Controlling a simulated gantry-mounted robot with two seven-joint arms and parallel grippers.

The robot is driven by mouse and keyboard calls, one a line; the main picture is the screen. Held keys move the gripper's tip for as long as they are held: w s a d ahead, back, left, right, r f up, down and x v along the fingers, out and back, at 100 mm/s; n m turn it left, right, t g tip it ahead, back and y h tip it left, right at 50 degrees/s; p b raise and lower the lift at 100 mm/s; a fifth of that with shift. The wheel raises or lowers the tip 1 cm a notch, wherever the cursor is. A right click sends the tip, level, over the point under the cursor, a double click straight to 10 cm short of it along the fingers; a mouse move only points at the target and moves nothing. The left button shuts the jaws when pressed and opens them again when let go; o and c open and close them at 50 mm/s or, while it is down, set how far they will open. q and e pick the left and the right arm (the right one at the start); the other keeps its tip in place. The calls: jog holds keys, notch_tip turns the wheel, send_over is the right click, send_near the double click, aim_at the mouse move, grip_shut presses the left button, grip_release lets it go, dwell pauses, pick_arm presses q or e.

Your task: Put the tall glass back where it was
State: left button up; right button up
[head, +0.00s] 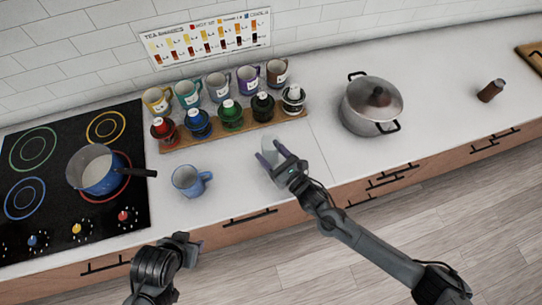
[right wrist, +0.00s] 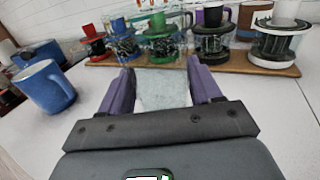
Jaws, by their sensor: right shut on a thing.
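The tall glass (head: 270,152) is clear and sits between the purple fingers of my right gripper (head: 270,157), which is shut on it. It also shows in the right wrist view (right wrist: 162,90) between both fingers. It is at the counter in front of the wooden rack; I cannot tell whether its base touches the counter. My left gripper (head: 190,243) is low in the head view, in front of the counter edge, away from the glass; its fingers are too unclear to tell their state.
A wooden rack (head: 230,138) holds several coloured jars, with several mugs behind. A blue mug (head: 187,181) stands left of the glass. A lidded pot (head: 371,105) stands to the right, and a blue saucepan (head: 95,170) on the stove (head: 75,215).

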aim_at(276, 163)
notch_tip(276, 163, down, 2)
jog(key=shift+f, duration=0.25)
jog(key=shift+f, duration=0.1)
jog(key=shift+f, duration=0.15)
jog(key=o, duration=1.2)
jog(key=shift+r, duration=0.2)
